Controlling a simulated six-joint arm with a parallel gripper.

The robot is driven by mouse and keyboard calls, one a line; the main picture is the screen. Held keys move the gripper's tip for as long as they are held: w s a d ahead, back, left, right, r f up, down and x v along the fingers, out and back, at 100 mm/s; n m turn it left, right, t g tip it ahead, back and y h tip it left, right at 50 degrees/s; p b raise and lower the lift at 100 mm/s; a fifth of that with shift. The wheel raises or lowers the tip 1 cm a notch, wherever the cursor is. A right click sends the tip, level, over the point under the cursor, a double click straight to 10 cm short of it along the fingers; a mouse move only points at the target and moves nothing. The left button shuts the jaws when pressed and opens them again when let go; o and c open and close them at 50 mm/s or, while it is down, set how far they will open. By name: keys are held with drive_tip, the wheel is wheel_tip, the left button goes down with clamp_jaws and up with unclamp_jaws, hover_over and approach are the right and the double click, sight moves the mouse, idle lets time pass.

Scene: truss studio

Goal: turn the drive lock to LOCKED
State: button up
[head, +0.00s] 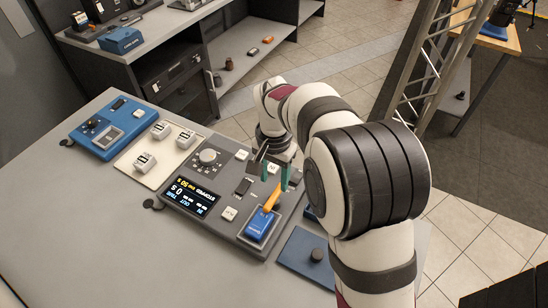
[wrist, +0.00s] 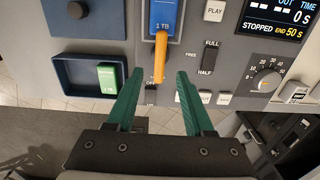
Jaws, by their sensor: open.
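The drive lock is an orange lever (head: 271,200) at the end of a bay holding a blue drive (head: 258,226) marked 1 TB. In the wrist view the lever (wrist: 160,58) points straight down from the blue drive (wrist: 162,16), with a FREE label to its right; I see no LOCKED label. My gripper (head: 275,183) is above the panel beside the lever. In the wrist view its green fingers (wrist: 160,74) are open, one on each side of the lever's free end, with gaps on both sides.
The grey control panel (head: 222,165) carries a display reading STOPPED, a round dial (head: 207,157), buttons and a FULL/HALF switch (wrist: 208,58). A dark blue tray (wrist: 70,84) holds a green drive (wrist: 107,78). A plate with a black knob (head: 317,255) lies nearby.

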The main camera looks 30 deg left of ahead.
sight(274, 196)
wheel_tip(274, 196, up, 10)
drive_tip(key=shift+f, duration=0.2)
drive_tip(key=s+d+r+m, duration=0.1)
drive_tip(key=d+r, duration=0.1)
drive_tip(key=d, duration=0.4)
drive_tip(key=s+d+r+m, duration=0.1)
drive_tip(key=s+d+r, duration=0.1)
drive_tip(key=d, duration=0.5)
drive_tip(key=s+d+f+m+y, duration=0.1)
drive_tip(key=s+d+f, duration=0.1)
drive_tip(key=s+d, duration=0.5)
drive_tip(key=s+d+f+m, duration=0.2)
drive_tip(key=s+d+f, duration=0.1)
drive_tip(key=s+d, duration=0.4)
drive_tip(key=s, duration=0.3)
drive_tip(key=shift+y, duration=0.4)
